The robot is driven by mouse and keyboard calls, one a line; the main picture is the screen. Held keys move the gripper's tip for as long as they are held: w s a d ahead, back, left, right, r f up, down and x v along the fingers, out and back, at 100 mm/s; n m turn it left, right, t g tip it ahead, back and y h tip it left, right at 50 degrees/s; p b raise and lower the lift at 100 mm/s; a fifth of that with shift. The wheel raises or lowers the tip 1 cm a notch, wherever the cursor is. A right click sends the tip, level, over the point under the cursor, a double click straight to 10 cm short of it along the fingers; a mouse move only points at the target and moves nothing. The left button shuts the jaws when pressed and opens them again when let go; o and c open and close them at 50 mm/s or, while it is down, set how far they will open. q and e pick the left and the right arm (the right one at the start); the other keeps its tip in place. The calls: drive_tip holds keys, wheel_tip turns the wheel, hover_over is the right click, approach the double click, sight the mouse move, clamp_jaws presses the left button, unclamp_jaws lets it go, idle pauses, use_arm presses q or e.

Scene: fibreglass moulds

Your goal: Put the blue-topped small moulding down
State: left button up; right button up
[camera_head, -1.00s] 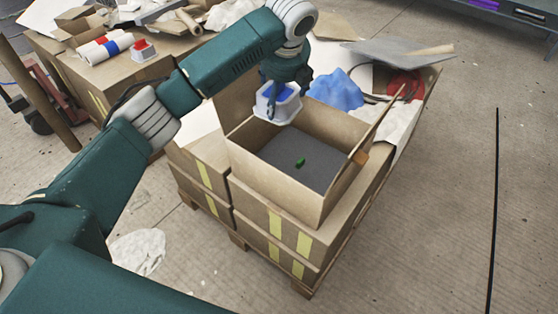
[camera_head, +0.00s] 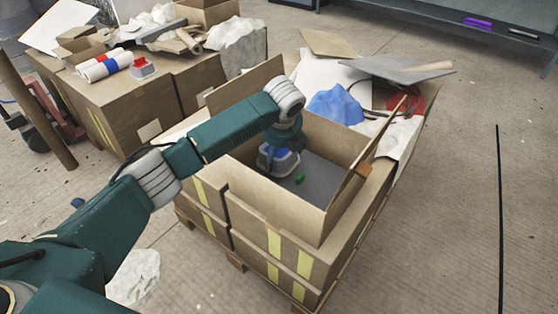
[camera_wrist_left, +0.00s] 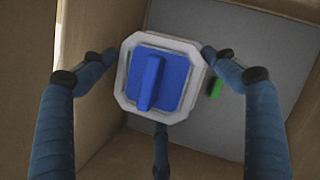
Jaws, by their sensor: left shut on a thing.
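The blue-topped small moulding (camera_head: 279,162) is pale grey with a blue top and sits inside the open cardboard box (camera_head: 277,191), toward its left side. In the left wrist view the moulding (camera_wrist_left: 160,78) shows its blue top with a raised blue ridge, and the fingers of my left gripper (camera_wrist_left: 155,75) are around it. My left gripper (camera_head: 277,150) is shut on the moulding. Whether the moulding touches the box floor I cannot tell. My right gripper is not in view.
A small green thing (camera_head: 299,178) lies on the box's grey floor, close to the moulding's right; it also shows in the wrist view (camera_wrist_left: 215,88). Box walls and raised flaps surround the arm. A blue cloth (camera_head: 336,104) lies behind. A red-topped moulding (camera_head: 142,68) stands on boxes at the left.

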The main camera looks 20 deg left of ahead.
use_arm(q)
wheel_tip(320, 180, down, 3)
drive_tip(key=shift+r+b, duration=0.1)
drive_tip(key=shift+b, duration=0.2)
drive_tip(key=shift+f, duration=0.35)
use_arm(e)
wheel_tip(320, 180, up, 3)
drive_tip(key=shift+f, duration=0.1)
use_arm(q)
drive_tip(key=o, duration=1)
drive_tip(key=shift+o, duration=0.2)
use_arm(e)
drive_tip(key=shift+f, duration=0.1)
use_arm(q)
drive_tip(key=shift+s+r, duration=0.1)
drive_tip(key=shift+r, duration=0.2)
drive_tip(key=p+v, duration=0.2)
drive_tip(key=v, duration=0.9)
drive_tip(key=shift+s+r+p, duration=0.1)
drive_tip(key=shift+r+p, duration=0.1)
drive_tip(key=shift+p, duration=0.2)
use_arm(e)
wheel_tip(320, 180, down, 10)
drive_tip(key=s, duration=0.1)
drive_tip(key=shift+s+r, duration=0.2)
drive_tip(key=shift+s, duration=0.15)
